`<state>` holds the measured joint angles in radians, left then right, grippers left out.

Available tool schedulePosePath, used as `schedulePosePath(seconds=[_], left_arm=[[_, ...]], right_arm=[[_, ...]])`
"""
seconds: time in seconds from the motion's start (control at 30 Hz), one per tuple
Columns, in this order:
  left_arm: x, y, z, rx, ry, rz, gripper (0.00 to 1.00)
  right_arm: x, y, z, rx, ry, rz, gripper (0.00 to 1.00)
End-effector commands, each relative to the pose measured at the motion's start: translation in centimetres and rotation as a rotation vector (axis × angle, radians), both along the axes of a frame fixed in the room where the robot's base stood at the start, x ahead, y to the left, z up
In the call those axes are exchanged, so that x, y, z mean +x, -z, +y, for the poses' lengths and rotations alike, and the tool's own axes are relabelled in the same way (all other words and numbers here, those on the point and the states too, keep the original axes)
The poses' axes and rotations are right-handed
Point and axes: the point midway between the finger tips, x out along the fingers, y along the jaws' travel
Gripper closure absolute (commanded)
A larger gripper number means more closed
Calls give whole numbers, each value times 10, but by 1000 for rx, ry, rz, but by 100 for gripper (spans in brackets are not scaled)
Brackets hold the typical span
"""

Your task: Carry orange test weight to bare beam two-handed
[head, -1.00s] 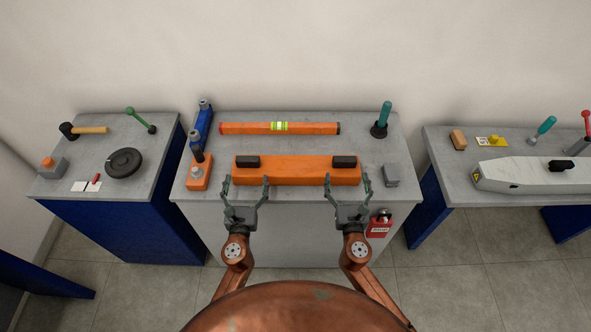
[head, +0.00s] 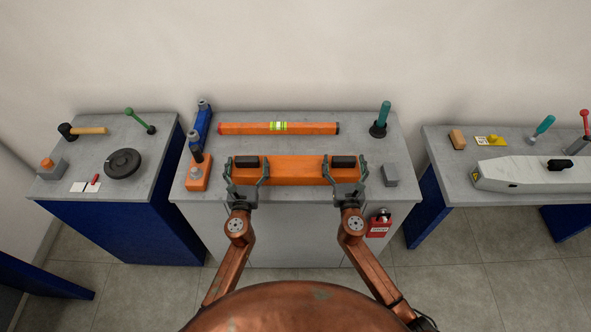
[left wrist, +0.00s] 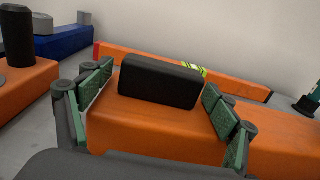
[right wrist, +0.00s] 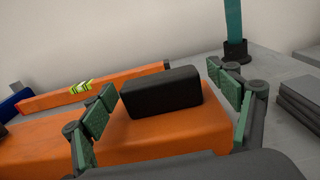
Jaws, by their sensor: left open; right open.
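The orange test weight (head: 295,172) is a long orange bar on the middle grey bench, with a black grip block near each end. My left gripper (head: 248,162) is open, its fingers on either side of the left black block (left wrist: 160,82). My right gripper (head: 344,162) is open, its fingers on either side of the right black block (right wrist: 160,92). In both wrist views the pads are apart from the blocks, with gaps showing. The bare beam may be the pale grey beam (head: 520,174) on the right bench; I cannot tell for sure.
An orange spirit level (head: 305,129) lies behind the weight. A blue tool (head: 202,128) and an orange block (head: 197,177) stand left. A teal-handled tool (head: 381,118) and grey block (head: 390,175) stand right. A floor gap separates the middle and right benches.

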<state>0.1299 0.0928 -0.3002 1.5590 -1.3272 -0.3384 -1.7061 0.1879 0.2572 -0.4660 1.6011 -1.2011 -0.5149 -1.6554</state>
Motion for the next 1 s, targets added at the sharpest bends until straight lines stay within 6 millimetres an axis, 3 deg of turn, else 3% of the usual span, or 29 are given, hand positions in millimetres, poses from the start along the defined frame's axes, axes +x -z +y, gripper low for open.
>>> schedulePosePath(seconds=[0.2,1.0], left_arm=[[0,0,0,0,0,0,19],[0,0,0,0,0,0,74]], right_arm=[[0,0,0,0,0,0,19],[0,0,0,0,0,0,74]])
